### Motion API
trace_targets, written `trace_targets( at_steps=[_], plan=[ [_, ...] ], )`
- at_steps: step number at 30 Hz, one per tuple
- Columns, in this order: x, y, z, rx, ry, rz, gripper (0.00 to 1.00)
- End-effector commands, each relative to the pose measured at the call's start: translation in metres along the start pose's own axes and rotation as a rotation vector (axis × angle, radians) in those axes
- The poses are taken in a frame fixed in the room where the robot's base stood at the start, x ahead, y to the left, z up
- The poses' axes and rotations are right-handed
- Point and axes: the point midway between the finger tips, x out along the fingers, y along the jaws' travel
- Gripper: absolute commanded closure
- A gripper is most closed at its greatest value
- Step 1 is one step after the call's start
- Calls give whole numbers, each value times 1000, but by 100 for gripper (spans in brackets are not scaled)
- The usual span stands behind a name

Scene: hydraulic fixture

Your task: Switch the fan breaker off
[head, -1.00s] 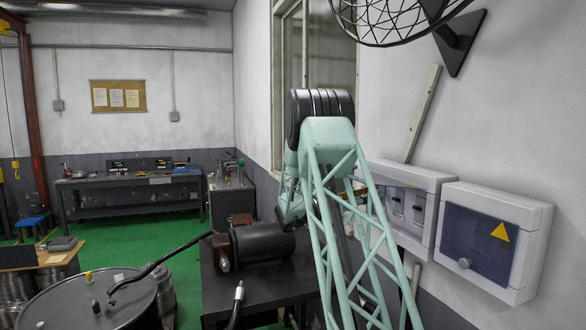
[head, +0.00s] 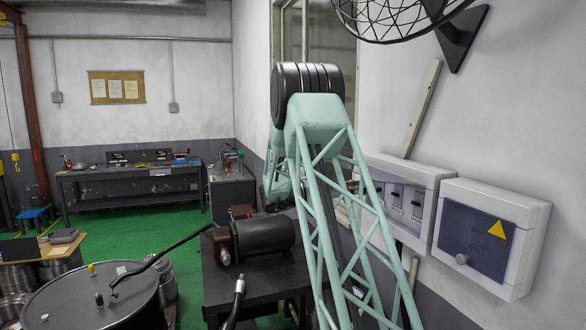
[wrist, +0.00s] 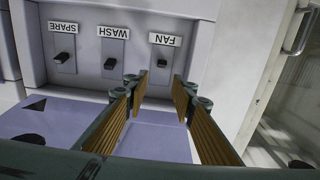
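The fan breaker (wrist: 162,62) is a small dark lever on a light plate under an upside-down FAN label in the wrist view. The wash breaker (wrist: 110,63) and spare breaker (wrist: 62,58) sit to its left. My gripper (wrist: 160,84) is open and empty, its fingers on either side of the space just below the fan lever in the picture. I see no contact with the lever. In the head view the breaker box (head: 429,180) is on the right wall, partly behind my arm; my gripper is hidden there.
A lavender panel (wrist: 150,143) lies below the switches in the wrist view. A second box (head: 535,240) with a closed dark cover is right of the breaker box. A dark table (head: 262,298) with a motor (head: 265,236) and a drum (head: 70,300) stand left of my arm.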

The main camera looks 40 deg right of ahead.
Motion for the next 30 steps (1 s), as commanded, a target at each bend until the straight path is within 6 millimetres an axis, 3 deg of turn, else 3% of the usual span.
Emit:
trace_targets(
  at_steps=[21, 30],
  plan=[
    [-84, 0, 0, 1, 1, -1, 76],
    [-96, -18, -12, 39, -20, -99, 76]
  ],
)
